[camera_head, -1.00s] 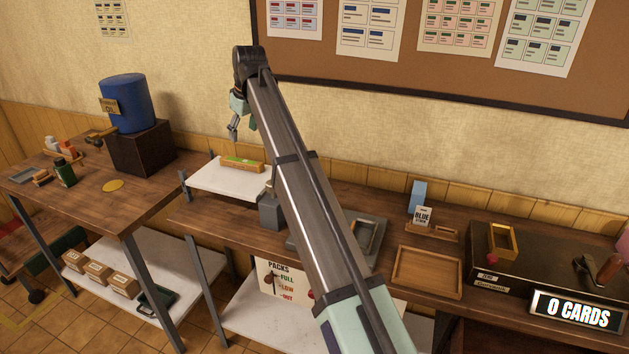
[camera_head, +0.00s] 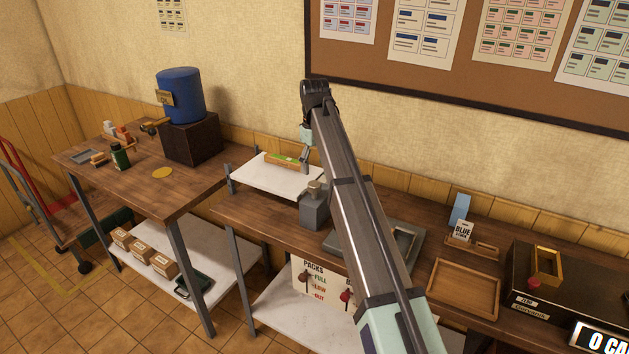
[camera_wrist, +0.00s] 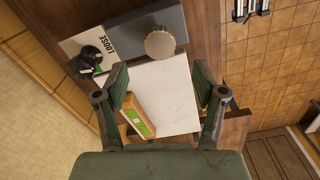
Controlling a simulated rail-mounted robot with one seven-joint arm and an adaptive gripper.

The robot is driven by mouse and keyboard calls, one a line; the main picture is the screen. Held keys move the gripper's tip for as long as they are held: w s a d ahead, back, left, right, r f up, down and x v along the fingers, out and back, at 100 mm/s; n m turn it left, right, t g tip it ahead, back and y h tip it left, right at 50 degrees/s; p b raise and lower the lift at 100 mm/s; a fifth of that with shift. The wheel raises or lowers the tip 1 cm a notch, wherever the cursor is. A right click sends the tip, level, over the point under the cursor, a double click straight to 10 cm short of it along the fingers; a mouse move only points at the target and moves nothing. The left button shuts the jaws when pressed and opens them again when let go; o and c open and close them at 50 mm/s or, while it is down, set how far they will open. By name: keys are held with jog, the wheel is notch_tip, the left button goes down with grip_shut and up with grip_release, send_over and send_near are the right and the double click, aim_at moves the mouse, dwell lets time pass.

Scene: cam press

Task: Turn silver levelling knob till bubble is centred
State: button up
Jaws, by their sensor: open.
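The silver knob (camera_wrist: 160,42) is a round disc beside a grey block (camera_wrist: 123,30) in the wrist view, past my fingertips. In the head view, the grey block (camera_head: 314,211) stands by the white plate (camera_head: 262,178), mostly clear of my arm. A wooden level with a green window (camera_wrist: 138,115) lies on the white plate (camera_wrist: 172,95); it also shows in the head view (camera_head: 286,159). The bubble is too small to make out. My gripper (camera_wrist: 160,78) is open and empty above the plate, apart from the knob. It also shows in the head view (camera_head: 306,157).
A black dial (camera_wrist: 90,53) and a "LOOSE" label (camera_wrist: 112,44) are beside the silver knob. A wooden tray (camera_head: 464,289) sits on the bench to the right. A blue barrel (camera_head: 181,95) stands on a box at left.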

aim_at(314, 184)
notch_tip(314, 184, down, 7)
jog(key=shift+f+p, duration=0.2)
jog(key=shift+p, duration=0.5)
jog(key=c, duration=1.1)
